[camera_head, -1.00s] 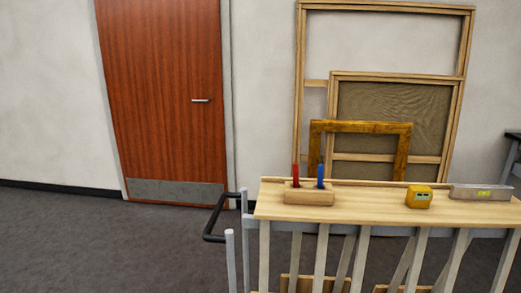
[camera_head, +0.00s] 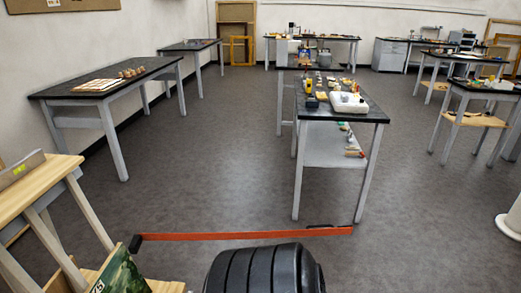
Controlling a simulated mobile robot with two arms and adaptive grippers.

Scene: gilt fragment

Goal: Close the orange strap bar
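The orange strap bar (camera_head: 245,236) is a long thin orange band low in the head view. Its left end has a dark fitting (camera_head: 136,243) beside the wooden rack cart (camera_head: 40,193). It reaches right, almost level in the picture, to a spot near the front leg of the middle table. A small black piece shows near its right end. I cannot tell whether that end touches anything. Neither of my grippers shows in this view.
A black ribbed object (camera_head: 265,270) stands at the bottom middle, before the bar. The middle table (camera_head: 374,113) holds tools, with a shelf below. A long dark table (camera_head: 55,91) stands at left. Floor (camera_head: 220,150) between these tables is clear.

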